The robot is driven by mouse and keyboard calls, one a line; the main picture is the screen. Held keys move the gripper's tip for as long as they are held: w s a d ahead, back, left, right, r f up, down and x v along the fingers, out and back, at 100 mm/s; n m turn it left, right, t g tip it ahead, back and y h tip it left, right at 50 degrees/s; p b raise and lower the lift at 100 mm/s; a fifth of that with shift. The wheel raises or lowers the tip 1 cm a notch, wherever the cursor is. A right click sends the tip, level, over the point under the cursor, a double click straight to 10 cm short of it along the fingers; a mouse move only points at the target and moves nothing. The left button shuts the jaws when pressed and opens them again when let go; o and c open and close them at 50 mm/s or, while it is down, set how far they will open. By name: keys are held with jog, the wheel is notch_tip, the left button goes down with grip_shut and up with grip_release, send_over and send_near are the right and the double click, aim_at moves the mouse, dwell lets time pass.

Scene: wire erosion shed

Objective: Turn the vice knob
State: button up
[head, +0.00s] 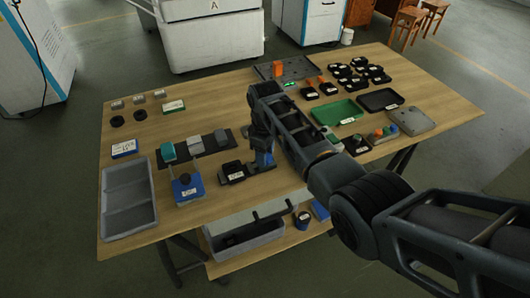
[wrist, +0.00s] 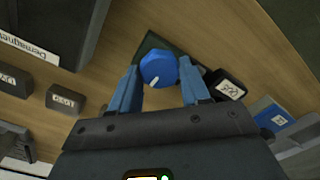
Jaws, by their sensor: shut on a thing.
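The vice knob (wrist: 157,69) is a round blue knob with a white pointer line in the wrist view. It sits over a dark base plate (wrist: 152,42). The two blue fingers of my gripper (wrist: 161,74) stand on either side of it and are shut on it. In the head view my gripper (head: 264,160) points down at the near middle of the table. There the fingers and arm hide the knob, and only part of the grey base (head: 262,169) shows.
A small black labelled box (head: 232,171) stands close left of my gripper. A blue box with a knob (head: 187,188) and a grey tray (head: 128,198) are further left. Green (head: 337,112) and black trays lie to the right. Bare wood (head: 220,90) lies behind.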

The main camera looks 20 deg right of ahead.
jog(key=shift+w+n, duration=0.1)
jog(key=shift+n, duration=0.2)
jog(key=o, duration=1.1)
jog(key=shift+c, duration=0.2)
jog(key=shift+r+b, duration=0.35)
jog(key=shift+r, duration=3.55)
